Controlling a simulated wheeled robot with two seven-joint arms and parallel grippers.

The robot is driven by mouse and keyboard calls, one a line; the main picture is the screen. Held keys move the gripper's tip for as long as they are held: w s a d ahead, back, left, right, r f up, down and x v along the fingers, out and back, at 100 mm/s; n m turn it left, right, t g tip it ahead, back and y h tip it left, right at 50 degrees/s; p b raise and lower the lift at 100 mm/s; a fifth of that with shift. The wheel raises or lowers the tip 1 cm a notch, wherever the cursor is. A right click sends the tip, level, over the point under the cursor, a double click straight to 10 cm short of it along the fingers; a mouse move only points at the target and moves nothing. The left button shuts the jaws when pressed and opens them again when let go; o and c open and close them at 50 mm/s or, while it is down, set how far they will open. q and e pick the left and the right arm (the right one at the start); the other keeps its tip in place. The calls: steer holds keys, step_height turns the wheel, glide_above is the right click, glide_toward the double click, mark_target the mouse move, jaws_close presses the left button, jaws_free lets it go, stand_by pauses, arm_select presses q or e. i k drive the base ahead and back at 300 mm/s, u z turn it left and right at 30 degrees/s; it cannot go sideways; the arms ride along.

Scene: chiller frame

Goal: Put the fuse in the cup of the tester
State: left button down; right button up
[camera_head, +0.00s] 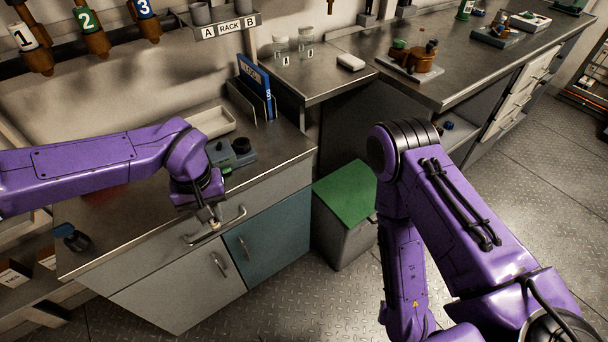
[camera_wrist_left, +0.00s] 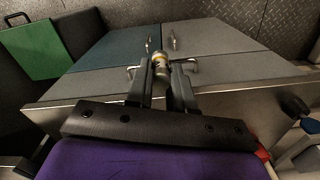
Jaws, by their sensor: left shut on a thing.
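My left gripper (camera_head: 210,217) hangs at the front edge of the steel bench, by the drawer handle. It is shut on the fuse (camera_wrist_left: 160,65), a small cylinder with a brass-coloured band, which shows between the fingertips in the left wrist view (camera_wrist_left: 163,75). In the head view the fuse (camera_head: 214,227) is only a small pale tip below the fingers. A grey-green device with black round parts, which looks like the tester (camera_head: 237,158), stands on the bench just behind my left wrist. My wrist partly covers it, and its cup cannot be made out clearly. My right gripper is out of view.
The drawer handle (camera_head: 240,214) sticks out close to the fuse. A pale tray (camera_head: 212,122) and a blue binder (camera_head: 254,78) in a holder stand at the back. A green-topped bin (camera_head: 345,192) stands right of the cabinet. A dark blue object (camera_head: 72,238) sits at the bench's left front.

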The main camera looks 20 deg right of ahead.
mark_target(242, 149)
steer(key=u, duration=0.1)
steer(key=k, duration=0.3)
steer(key=z, duration=1.2)
steer(key=i, duration=0.85)
steer(key=u, duration=0.65)
steer(key=i, duration=0.55)
steer(key=u, duration=0.5)
